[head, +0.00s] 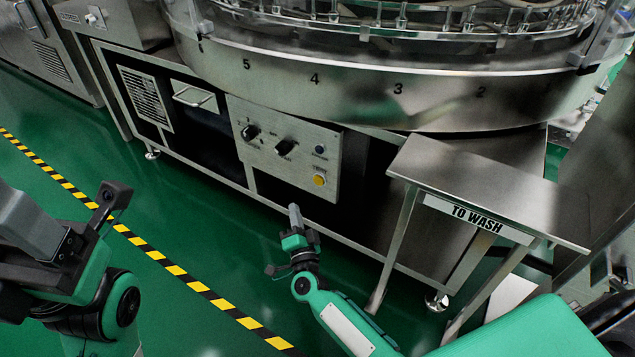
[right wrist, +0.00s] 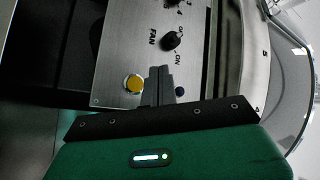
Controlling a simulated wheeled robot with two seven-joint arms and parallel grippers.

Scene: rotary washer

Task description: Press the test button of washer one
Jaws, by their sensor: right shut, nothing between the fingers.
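The washer's control panel (head: 285,150) faces me on the front of the steel cabinet. A yellow button (head: 319,180) sits at its lower right, below a dark blue button (head: 320,149); the small label between them is too small to read. My right gripper (head: 294,210) is shut and empty, fingers pointing up, below and in front of the panel. In the right wrist view the shut fingers (right wrist: 160,88) appear between the yellow button (right wrist: 133,84) and the blue one (right wrist: 181,91); contact cannot be told. My left arm is at the left; its fingers are not clear.
Two black knobs (head: 250,132) (head: 284,147) are on the panel, one marked FAN in the wrist view. A steel side table (head: 490,190) labelled TO WASH stands to the right, with legs near my right arm. The numbered round rim (head: 355,85) overhangs above. Green floor is clear at left.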

